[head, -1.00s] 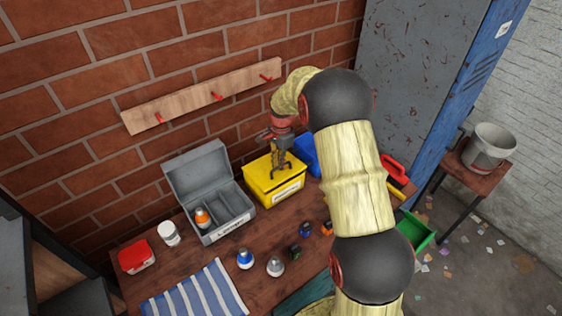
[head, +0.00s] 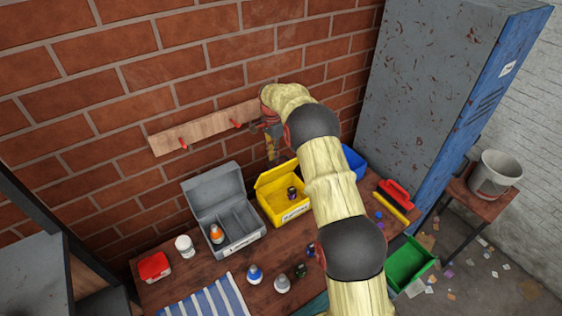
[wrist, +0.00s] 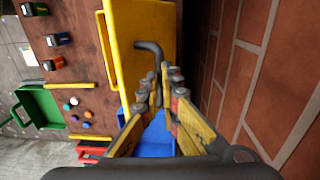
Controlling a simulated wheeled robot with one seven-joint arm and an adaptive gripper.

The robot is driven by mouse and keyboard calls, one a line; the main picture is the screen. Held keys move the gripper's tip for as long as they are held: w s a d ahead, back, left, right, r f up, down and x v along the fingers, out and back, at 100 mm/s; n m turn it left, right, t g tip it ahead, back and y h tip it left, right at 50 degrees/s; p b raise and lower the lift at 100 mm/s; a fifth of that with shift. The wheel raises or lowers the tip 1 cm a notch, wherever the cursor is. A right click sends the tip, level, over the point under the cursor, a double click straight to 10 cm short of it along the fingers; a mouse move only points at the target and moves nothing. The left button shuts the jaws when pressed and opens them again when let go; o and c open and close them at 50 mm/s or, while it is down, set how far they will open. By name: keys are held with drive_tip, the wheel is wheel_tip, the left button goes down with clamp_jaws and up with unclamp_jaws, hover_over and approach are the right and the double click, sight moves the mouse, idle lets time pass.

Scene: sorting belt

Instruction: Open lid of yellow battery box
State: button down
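The yellow battery box (head: 295,214) stands on the workbench, between the grey box and the blue bin. Its lid (head: 271,176) is raised at the back, and its inside shows with a small dark item (head: 292,193) in it. In the wrist view the lid (wrist: 150,20) carries a dark bent handle (wrist: 147,45). My gripper (head: 272,155) is above and behind the box, close to the wall. In the wrist view its fingertips (wrist: 160,80) are close together around the handle's end. The fingers hide the exact contact. My arm covers the box's right side.
An open grey box (head: 225,220) with an orange-topped bottle (head: 216,233) stands left of the yellow box. A blue bin (head: 352,160) is behind my arm. A wooden peg rail (head: 208,127) is on the brick wall near my gripper. Small batteries and bottles lie in front.

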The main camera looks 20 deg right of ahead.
drive_tip(key=shift+w+a+f+p, duration=0.2)
drive_tip(key=shift+w+f, duration=0.2)
drive_tip(key=shift+f, duration=0.15)
drive_tip(key=shift+w+a+f+p, duration=0.15)
drive_tip(key=shift+w+f, duration=0.25)
drive_tip(key=shift+f, duration=0.15)
drive_tip(key=c, duration=2.3)
unclamp_jaws()
drive_tip(key=shift+s, duration=0.15)
drive_tip(key=o, duration=0.4)
drive_tip(key=shift+d+f, duration=0.1)
drive_tip(key=shift+f, duration=0.05)
drive_tip(key=shift+w, duration=0.25)
drive_tip(key=shift+w+r, duration=0.1)
drive_tip(key=shift+r, duration=0.2)
